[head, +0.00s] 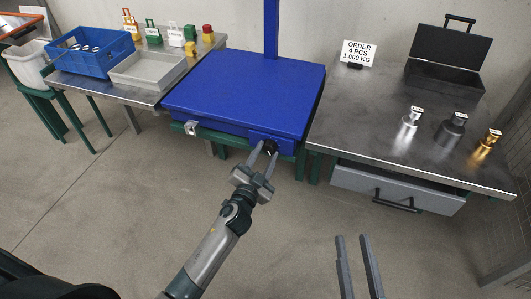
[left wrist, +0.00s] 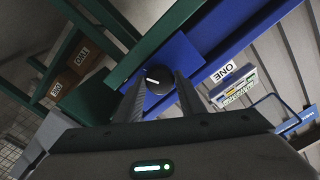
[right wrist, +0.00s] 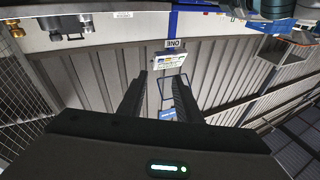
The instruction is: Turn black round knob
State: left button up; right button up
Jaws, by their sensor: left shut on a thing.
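The black round knob (head: 271,147) is on the front of the blue box-like machine (head: 245,90), near its right front corner. In the left wrist view the knob (left wrist: 159,79) shows a white mark on its face and sits between the two fingers. My left gripper (head: 264,152) is at the knob with a finger on each side, shut on it. The knob is partly hidden by the fingers in the head view. My right gripper (head: 356,240) is open and empty, low at the front right, away from the knob.
A steel table (head: 360,130) on the right bears several metal weights, an open black case (head: 447,70) and an order sign (head: 358,52). A grey drawer (head: 395,188) is below it. On the left table are a blue crate (head: 90,52) and grey tray (head: 148,70). Floor in front is clear.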

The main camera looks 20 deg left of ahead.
pick_arm(q)
jog(key=shift+m, duration=0.6)
pick_arm(e)
jog(key=shift+w+f+g, duration=0.15)
jog(key=shift+f+g, duration=0.15)
jog(key=shift+f, duration=0.2)
pick_arm(q)
jog(key=o, duration=1)
jog(key=shift+o, duration=0.2)
jog(key=shift+s, duration=0.1)
jog(key=s, duration=1.7)
jog(key=shift+s+a, duration=0.15)
jog(key=shift+a, duration=0.15)
pick_arm(e)
jog(key=shift+w+d+f, duration=0.1)
jog(key=shift+f, duration=0.35)
